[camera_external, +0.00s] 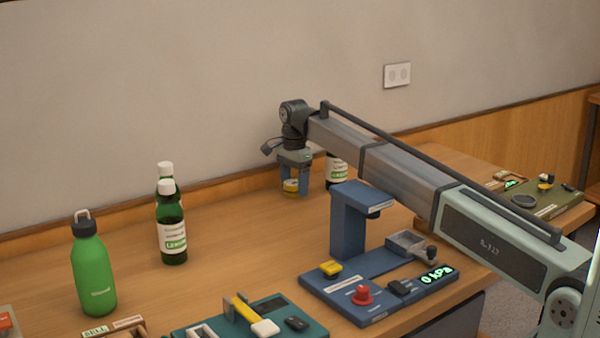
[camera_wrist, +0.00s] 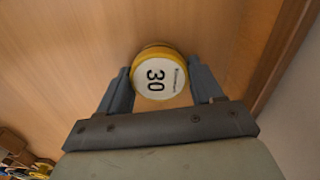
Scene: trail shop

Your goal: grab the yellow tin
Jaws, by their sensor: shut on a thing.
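The yellow tin (camera_wrist: 160,74) is a small round tin with a white lid marked "30". In the wrist view it sits between the two fingers of my gripper (camera_wrist: 162,84), which is shut on it. In the external view the yellow tin (camera_external: 291,186) shows between the fingers of my gripper (camera_external: 293,184), near the back of the table by the wall. I cannot tell whether the tin touches the table.
A dark bottle (camera_external: 335,172) stands just right of my gripper, partly behind the arm. Green bottles (camera_external: 172,235) and a green flask (camera_external: 93,273) stand at left. A blue press station (camera_external: 347,225) is in front. The table (camera_external: 235,245) is clear between.

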